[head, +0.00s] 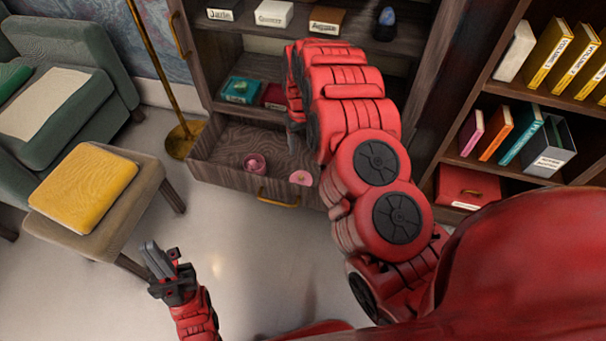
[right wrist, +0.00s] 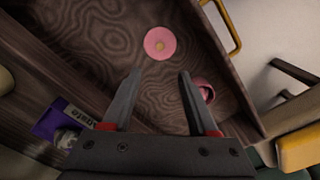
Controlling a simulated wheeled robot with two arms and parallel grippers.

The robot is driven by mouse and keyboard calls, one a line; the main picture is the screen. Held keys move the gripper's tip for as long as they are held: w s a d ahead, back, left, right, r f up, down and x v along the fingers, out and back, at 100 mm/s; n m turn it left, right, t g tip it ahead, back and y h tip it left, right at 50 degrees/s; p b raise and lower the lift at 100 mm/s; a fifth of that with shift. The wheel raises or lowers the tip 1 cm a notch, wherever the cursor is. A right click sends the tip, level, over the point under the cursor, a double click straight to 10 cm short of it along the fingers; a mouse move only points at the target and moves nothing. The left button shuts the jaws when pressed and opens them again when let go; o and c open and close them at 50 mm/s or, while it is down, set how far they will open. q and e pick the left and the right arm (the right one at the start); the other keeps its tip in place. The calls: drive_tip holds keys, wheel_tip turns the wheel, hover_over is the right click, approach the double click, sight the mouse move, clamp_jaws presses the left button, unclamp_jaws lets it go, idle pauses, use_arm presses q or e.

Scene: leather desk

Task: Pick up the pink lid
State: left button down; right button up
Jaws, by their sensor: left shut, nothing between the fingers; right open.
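The pink lid (head: 301,178) is a flat round disc with a small pale knob, lying in the open wooden drawer (head: 225,150). In the right wrist view the lid (right wrist: 160,34) lies beyond my right fingertips, apart from them. A pink bowl (head: 253,164) sits to its left in the drawer; it also shows in the right wrist view (right wrist: 205,92), partly behind a finger. My right gripper (right wrist: 160,73) is open and empty above the drawer; in the head view it is mostly hidden by my right arm. My left gripper (head: 158,260) is shut and empty, low over the floor, away from the lid.
The drawer has raised walls and a gold handle (head: 278,200) in front. Shelves with labelled boxes (head: 274,14) stand above it. A yellow cushion (head: 84,186) on a footstool and a brass lamp pole (head: 158,70) are left. A bookshelf stands right. Floor before the drawer is clear.

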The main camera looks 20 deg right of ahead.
drive_tip(key=b, duration=0.3)
hover_over(301, 176)
wheel_tip(301, 176, down, 11)
drive_tip(key=shift+s+r, duration=0.1)
drive_tip(key=shift+r, duration=0.1)
wheel_tip(301, 176, down, 5)
drive_tip(key=shift+f+b, duration=0.2)
drive_tip(key=shift+b, duration=0.75)
drive_tip(key=shift+r, duration=0.1)
clamp_jaws()
